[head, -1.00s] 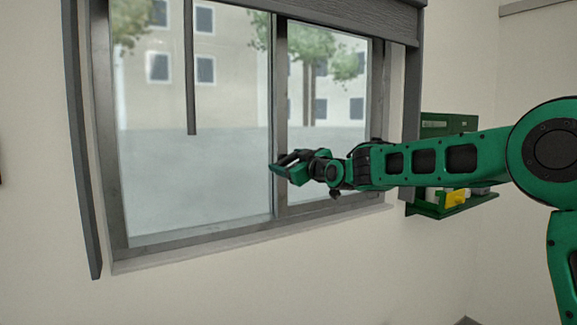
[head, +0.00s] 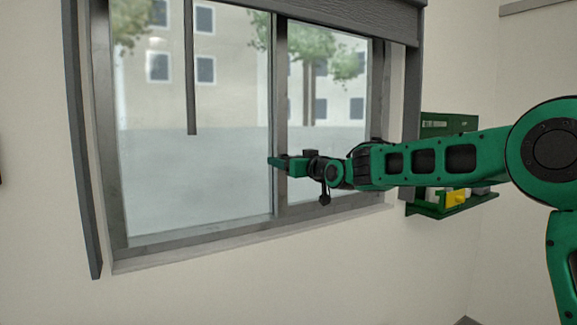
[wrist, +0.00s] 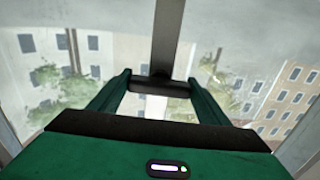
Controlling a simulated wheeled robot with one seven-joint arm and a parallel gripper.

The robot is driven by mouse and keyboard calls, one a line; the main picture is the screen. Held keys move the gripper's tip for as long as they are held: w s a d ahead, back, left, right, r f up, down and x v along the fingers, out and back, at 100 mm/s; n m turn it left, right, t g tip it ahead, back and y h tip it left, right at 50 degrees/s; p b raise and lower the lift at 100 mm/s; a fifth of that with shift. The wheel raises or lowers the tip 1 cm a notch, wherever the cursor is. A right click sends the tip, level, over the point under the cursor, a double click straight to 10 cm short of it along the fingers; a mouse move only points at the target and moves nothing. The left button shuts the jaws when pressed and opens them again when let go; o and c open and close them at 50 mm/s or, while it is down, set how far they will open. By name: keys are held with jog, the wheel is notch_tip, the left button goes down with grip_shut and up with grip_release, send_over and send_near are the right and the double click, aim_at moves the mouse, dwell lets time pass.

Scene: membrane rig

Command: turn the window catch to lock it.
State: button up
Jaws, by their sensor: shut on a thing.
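My gripper (head: 278,162) is at the window's middle upright (head: 281,110). In the wrist view its two green fingers (wrist: 160,80) stand on either side of the dark window catch (wrist: 160,88) and are shut on it. The catch shows there as a short dark bar lying across the picture, at the end of the dark upright. In the head view the catch is hidden by my gripper, so I cannot tell its angle to the frame there.
A grey blind (head: 350,12) hangs across the window's top. A dark rod (head: 190,80) hangs in front of the left pane. A green shelf (head: 440,208) with a yellow item (head: 455,197) is on the wall at right, behind my arm. The wall below the sill is bare.

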jog(key=shift+d, duration=0.1)
jog(key=o, duration=1.1)
jog(key=shift+c, duration=0.2)
jog(key=v, duration=1)
jog(key=shift+s+d, duration=0.2)
jog(key=shift+d, duration=0.1)
jog(key=shift+f, duration=0.1)
